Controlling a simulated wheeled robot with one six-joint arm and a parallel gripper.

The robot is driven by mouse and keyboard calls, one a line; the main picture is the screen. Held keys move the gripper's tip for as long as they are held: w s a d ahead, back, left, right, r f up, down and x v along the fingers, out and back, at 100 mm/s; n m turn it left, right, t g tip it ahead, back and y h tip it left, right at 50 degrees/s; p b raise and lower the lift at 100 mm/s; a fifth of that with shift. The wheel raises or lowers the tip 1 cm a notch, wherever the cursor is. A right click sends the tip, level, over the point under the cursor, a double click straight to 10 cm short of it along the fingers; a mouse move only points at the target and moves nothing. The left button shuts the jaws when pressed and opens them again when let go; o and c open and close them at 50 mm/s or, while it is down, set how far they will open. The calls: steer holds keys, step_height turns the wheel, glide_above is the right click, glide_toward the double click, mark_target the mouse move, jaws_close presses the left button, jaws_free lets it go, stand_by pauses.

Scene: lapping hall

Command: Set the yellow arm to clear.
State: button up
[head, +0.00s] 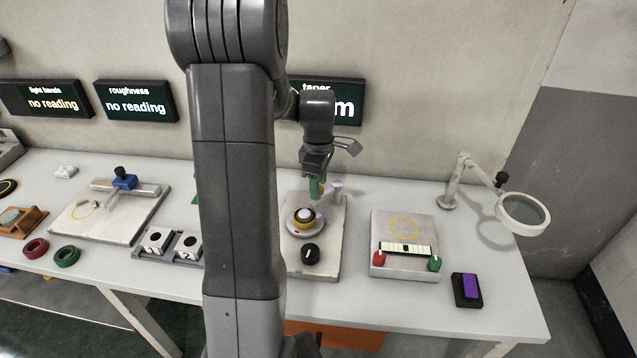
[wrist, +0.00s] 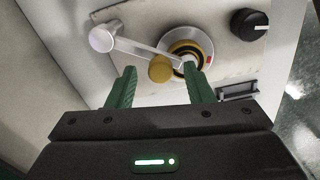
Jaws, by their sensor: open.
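In the wrist view a pale bar runs from a white round post (wrist: 101,38) toward a dial with a yellow-and-black ring (wrist: 190,50). A yellow round knob (wrist: 160,69) is near its dial end; I see no other yellow arm. My gripper (wrist: 158,72) is open, with one green finger on each side of the yellow knob, and I cannot tell whether either touches it. In the head view my gripper (head: 317,188) points down behind the ringed dial (head: 305,217), beside the pale post (head: 337,189). The knob is mostly hidden there by my fingers.
A black knob (head: 310,254) sits on the same plate (head: 328,262), in front of the dial. To the right are a plate with red and green knobs (head: 404,265), a purple-black block (head: 466,290) and a magnifier lamp (head: 523,212). Two-socket block (head: 172,244) stands left.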

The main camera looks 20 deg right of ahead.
steer(key=shift+f, duration=0.25)
jaws_close()
steer(key=s+d+n, duration=0.4)
steer(key=d+n, duration=0.1)
steer(key=n, duration=0.6)
steer(key=shift+s+d, duration=0.15)
steer(key=shift+d, duration=0.1)
stand_by(0.4)
